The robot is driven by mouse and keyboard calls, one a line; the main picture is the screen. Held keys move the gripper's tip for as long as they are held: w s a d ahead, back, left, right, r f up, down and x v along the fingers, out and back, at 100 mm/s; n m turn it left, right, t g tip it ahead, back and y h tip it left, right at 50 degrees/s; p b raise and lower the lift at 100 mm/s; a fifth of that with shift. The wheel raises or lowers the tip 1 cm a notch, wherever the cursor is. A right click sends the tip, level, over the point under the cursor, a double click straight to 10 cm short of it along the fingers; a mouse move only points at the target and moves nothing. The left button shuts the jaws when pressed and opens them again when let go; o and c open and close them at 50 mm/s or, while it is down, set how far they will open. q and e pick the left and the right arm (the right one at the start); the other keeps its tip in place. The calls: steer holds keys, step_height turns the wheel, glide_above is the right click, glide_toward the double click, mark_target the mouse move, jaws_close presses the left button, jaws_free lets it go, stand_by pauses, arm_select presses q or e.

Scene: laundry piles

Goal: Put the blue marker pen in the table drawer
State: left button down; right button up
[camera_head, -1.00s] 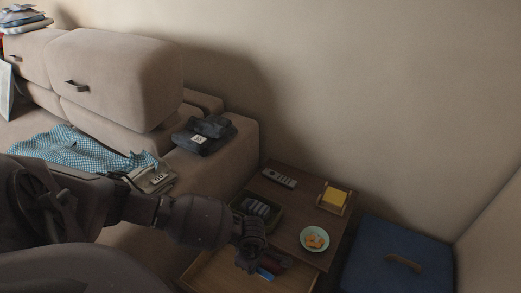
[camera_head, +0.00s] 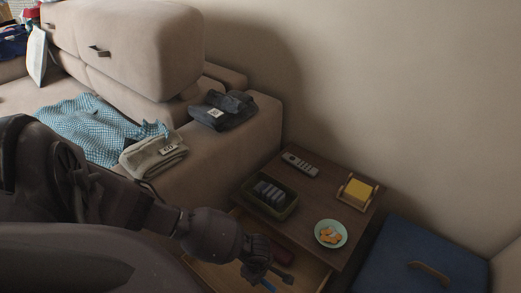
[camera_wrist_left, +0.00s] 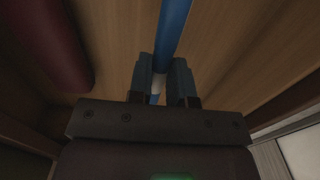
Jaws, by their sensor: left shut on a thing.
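My left gripper (camera_head: 254,276) reaches in from the left over the open table drawer (camera_head: 310,274). In the left wrist view the left gripper (camera_wrist_left: 160,78) is shut on the blue marker pen (camera_wrist_left: 173,25), which runs between its fingers. The wooden drawer bottom (camera_wrist_left: 225,40) lies beyond the pen; whether the pen touches it I cannot tell. A dark red object (camera_wrist_left: 45,40) lies in the drawer beside the pen. My right gripper is not seen.
The sofa (camera_head: 262,128) with folded clothes is at left.

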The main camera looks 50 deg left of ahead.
arm_select(q)
steer(key=f, duration=0.2)
steer(key=f+b, duration=0.1)
steer(key=shift+s+f+b, duration=0.2)
steer(key=shift+f+b, duration=0.1)
steer(key=shift+f, duration=0.1)
steer(key=shift+w+f, duration=0.1)
steer(key=shift+f, duration=0.1)
steer(key=shift+w+r, duration=0.1)
steer(key=shift+w, duration=0.05)
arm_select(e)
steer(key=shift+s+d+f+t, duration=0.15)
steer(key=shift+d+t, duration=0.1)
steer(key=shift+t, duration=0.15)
arm_select(q)
steer(key=shift+f, duration=0.2)
steer(key=c, duration=1.1)
jaws_free()
steer(key=shift+o, duration=0.2)
steer(key=shift+r, duration=0.1)
